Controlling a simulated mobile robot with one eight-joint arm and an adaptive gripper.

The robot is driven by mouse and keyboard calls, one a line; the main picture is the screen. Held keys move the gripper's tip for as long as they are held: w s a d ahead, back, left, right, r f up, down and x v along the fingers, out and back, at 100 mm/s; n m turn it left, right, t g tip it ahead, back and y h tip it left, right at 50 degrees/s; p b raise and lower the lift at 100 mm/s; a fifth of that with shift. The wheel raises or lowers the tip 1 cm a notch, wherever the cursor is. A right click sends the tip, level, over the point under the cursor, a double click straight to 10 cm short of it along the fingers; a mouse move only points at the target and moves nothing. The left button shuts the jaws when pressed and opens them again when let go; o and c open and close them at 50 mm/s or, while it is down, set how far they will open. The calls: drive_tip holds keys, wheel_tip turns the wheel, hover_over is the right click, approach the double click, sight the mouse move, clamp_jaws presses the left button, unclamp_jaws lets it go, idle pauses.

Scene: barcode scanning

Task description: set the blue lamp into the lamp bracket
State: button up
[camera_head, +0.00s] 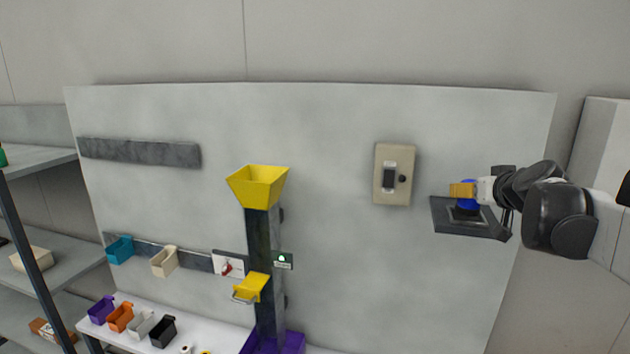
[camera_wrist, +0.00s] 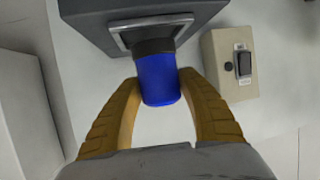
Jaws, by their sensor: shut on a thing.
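The blue lamp (camera_wrist: 160,80) is a short blue cylinder with a dark end, between the two tan fingers of my gripper (camera_wrist: 160,88) in the wrist view. My gripper is shut on it. The lamp's dark end is at the square metal opening of the dark grey lamp bracket (camera_wrist: 100,10); I cannot tell how deep it sits. In the head view the lamp (camera_head: 467,205) shows as a small blue patch at my gripper (camera_head: 462,191), above the middle of the bracket (camera_head: 445,219) on the right of the panel. My gripper's fingers partly hide the lamp there.
A beige switch box (camera_head: 407,160) is on the panel left of the bracket. A yellow funnel (camera_head: 258,188) tops a dark post at the middle. Several coloured bins, such as an orange one (camera_head: 121,317), are lower left. The panel between switch and funnel is bare.

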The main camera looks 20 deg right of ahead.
drive_tip(key=shift+w+d+f, duration=0.15)
drive_tip(key=shift+f, duration=0.65)
drive_tip(key=shift+f, duration=0.15)
drive_tip(key=o, duration=1.2)
drive_tip(key=shift+c, duration=0.2)
drive_tip(key=shift+r, duration=0.2)
